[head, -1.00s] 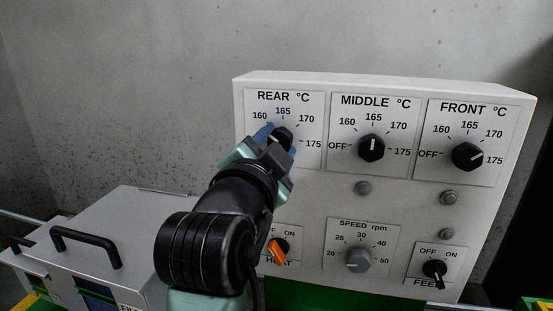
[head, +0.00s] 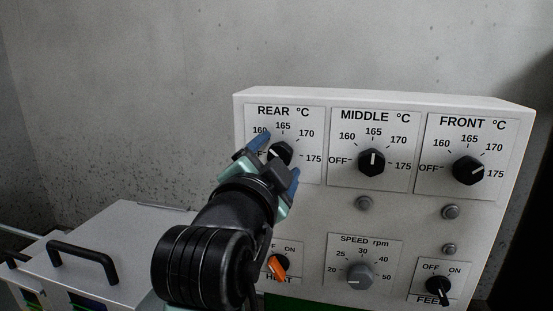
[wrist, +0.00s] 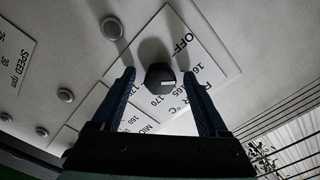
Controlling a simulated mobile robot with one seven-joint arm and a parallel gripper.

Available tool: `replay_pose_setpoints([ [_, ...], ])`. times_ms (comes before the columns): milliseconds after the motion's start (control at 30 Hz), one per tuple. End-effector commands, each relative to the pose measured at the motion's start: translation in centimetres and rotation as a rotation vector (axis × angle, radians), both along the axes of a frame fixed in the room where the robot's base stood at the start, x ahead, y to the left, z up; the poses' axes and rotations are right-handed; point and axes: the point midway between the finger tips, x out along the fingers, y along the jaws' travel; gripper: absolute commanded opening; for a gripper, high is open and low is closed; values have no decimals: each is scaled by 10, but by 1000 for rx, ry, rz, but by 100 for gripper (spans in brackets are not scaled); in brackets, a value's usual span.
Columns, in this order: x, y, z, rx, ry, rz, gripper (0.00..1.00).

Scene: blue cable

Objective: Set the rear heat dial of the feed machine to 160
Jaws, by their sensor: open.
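The rear heat dial (head: 284,151) is a black knob under the REAR °C label on the upper left of the white panel. Its white mark appears to point up-left, about toward 160; my gripper partly covers the dial and its OFF label. My gripper (head: 277,161) is open in front of it, blue fingers spread to either side. In the wrist view the knob (wrist: 159,77) shows between the open fingertips (wrist: 158,80), with a visible gap on each side. There its white mark faces right, roughly toward the 160 label.
The middle dial (head: 371,161) and front dial (head: 468,169) are to the right. Below are the orange-handled heat switch (head: 278,266), the grey speed knob (head: 359,275) and the feed switch (head: 437,290). A grey box with a black handle (head: 82,256) stands at lower left.

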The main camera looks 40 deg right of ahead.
Motion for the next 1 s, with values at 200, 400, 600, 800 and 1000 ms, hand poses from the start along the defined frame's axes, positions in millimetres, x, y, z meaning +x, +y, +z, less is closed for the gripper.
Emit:
replay_pose_setpoints([
  [200,-4,5,-1,-2,0,1,77],
  [400,-26,31,-2,-2,-3,3,77],
  [600,-57,65,-2,-1,-3,5,77],
  [800,-78,89,-1,-1,-2,2,77],
  [1000,-86,97,0,-1,-1,1,77],
])
